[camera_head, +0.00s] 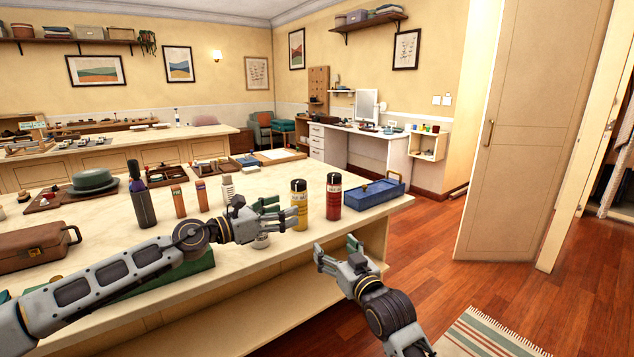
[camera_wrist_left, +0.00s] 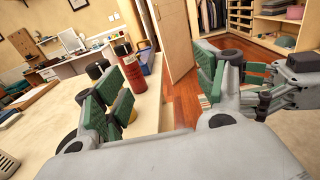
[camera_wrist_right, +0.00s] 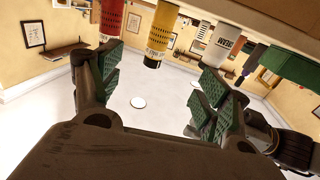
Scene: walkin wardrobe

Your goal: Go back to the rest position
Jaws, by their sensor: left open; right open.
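My left gripper (camera_head: 285,214) is open and empty above the front part of the island counter, just left of a yellow bottle (camera_head: 299,203). Its green-padded fingers show apart in the left wrist view (camera_wrist_left: 165,95), with a red bottle (camera_wrist_left: 132,70) beyond them. My right gripper (camera_head: 336,252) is open and empty in front of the counter edge, below the red bottle (camera_head: 333,197). In the right wrist view its fingers (camera_wrist_right: 155,90) are apart with nothing between them. That view is tilted and shows the red, yellow and white bottles at its top.
The counter (camera_head: 240,278) also holds a blue tray (camera_head: 372,194), a dark bottle (camera_head: 143,208), a green hat (camera_head: 92,182) and a brown case (camera_head: 38,247). A striped rug (camera_head: 490,335) lies on the floor at right. Wooden floor (camera_head: 425,245) is clear beside the counter.

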